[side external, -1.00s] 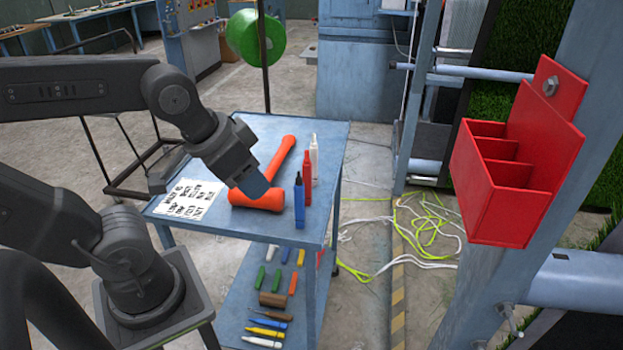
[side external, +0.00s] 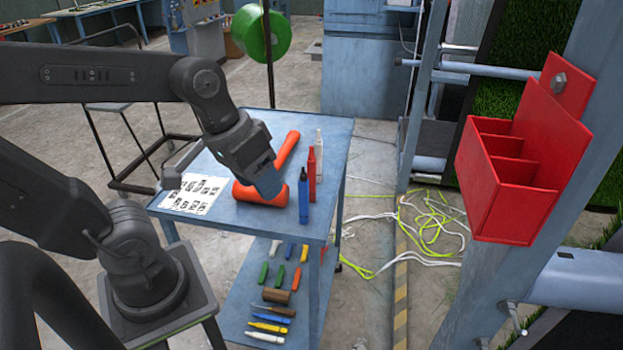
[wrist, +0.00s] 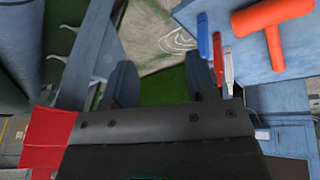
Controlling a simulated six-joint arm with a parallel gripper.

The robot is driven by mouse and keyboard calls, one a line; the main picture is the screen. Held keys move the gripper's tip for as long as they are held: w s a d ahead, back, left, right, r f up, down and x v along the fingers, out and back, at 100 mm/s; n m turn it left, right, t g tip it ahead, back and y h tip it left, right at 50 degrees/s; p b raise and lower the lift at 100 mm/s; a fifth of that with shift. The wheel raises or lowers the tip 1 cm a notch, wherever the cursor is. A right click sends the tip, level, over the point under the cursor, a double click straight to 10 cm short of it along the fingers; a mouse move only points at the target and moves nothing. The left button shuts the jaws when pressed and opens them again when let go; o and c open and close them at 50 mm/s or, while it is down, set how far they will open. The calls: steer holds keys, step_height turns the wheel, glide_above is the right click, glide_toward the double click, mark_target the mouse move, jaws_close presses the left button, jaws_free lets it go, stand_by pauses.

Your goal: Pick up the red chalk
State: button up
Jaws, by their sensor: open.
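My gripper (side external: 268,188) is left of these sticks in the side view, overlapping the orange mallet's head. In the wrist view the fingers of my gripper (wrist: 161,85) are spread apart with nothing between them. There the red chalk (wrist: 217,56) lies just right of the right finger, between the blue stick (wrist: 203,36) and the white stick (wrist: 228,70).
The orange mallet (side external: 286,150) lies on the cart top (side external: 258,125), beside a printed sheet (side external: 195,193). Several coloured tools lie on the lower shelf (side external: 237,295). A red compartment holder (side external: 505,205) hangs on a post at right. Loose cords (side external: 435,225) lie on the floor.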

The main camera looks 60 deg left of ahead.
steer(key=w+a+f+n+g+h, duration=0.15)
steer(key=w+a+n+h, duration=0.25)
steer(key=w+n+h, duration=0.7)
steer(key=w+a+f+n+t, duration=0.1)
steer(key=a+n+t, duration=0.4)
steer(key=a+n, duration=0.2)
steer(key=w+a+f+n+t, duration=0.2)
steer(key=a+n+t, duration=0.3)
steer(key=a+n, duration=0.15)
glide_toward(312, 175)
steer(key=w+d+r, duration=0.1)
steer(key=w+r, duration=0.1)
steer(key=shift+t+h, duration=0.25)
steer(key=shift+h, duration=0.05)
steer(key=x, duration=0.8)
steer(key=shift+w+a+f, duration=0.1)
steer(key=shift+a+f, duration=0.05)
steer(key=shift+f, duration=0.25)
steer(key=shift+c, duration=0.2)
steer(key=c, duration=0.9)
